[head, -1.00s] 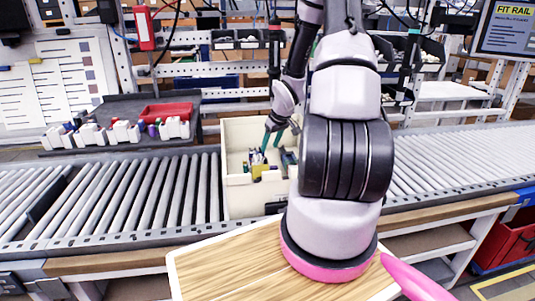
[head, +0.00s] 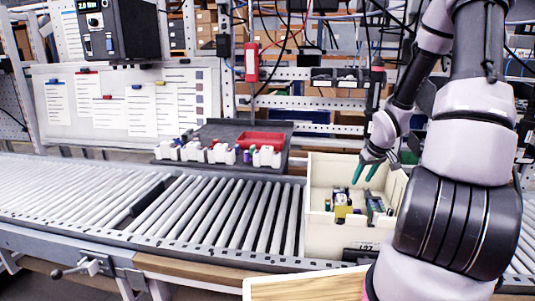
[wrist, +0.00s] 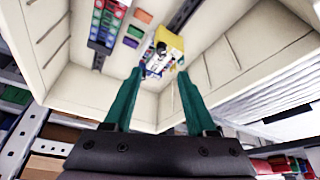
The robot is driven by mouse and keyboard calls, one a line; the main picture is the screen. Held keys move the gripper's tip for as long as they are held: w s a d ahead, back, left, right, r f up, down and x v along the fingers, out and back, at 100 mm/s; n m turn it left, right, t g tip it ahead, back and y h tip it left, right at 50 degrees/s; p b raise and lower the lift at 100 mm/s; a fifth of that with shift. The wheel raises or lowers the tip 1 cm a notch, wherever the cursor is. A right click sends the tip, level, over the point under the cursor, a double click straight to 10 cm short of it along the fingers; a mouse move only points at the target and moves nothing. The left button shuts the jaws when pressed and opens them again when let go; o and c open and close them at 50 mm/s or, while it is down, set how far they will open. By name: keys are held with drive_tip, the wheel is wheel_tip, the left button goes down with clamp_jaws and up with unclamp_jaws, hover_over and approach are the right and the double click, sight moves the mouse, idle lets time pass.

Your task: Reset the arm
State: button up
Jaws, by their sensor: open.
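My gripper (head: 370,172) is open, its two teal fingers pointing down over the cream bin (head: 322,240) on the roller conveyor. The fingers are empty. In the wrist view the teal fingers of my gripper (wrist: 158,100) are spread apart, with the bin's inside wall (wrist: 95,80) around them. Small items lie in the bin: a yellow piece (head: 343,212) with small parts beside it, and a dark container with coloured parts (wrist: 107,22) in another compartment. My arm covers the right part of the head view.
A dark tray (head: 220,133) with a red bin (head: 262,140) and several white holders stands behind the conveyor (head: 230,213). A whiteboard (head: 125,100) with papers is at the back left. The conveyor left of the cream bin is mostly clear.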

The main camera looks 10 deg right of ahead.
drive_tip(key=s+a+r+m+h, duration=0.1)
drive_tip(key=s+a+r+m, duration=0.15)
drive_tip(key=r, duration=0.75)
drive_tip(key=s+a+r+m+h, duration=0.1)
drive_tip(key=s+a+r, duration=0.25)
drive_tip(key=r, duration=0.55)
drive_tip(key=s+a+r+m+t+y, duration=0.1)
drive_tip(key=s+a+r, duration=0.4)
drive_tip(key=s+r, duration=0.1)
drive_tip(key=s+a+r+m+t+y, duration=0.1)
drive_tip(key=s+a+r+y, duration=0.1)
drive_tip(key=s+a+r, duration=0.3)
drive_tip(key=s+r, duration=0.1)
drive_tip(key=s, duration=0.3)
drive_tip(key=shift+s+a+r+m+t, duration=0.3)
drive_tip(key=shift+a+r+m+t, duration=0.05)
drive_tip(key=shift+r+t, duration=0.05)
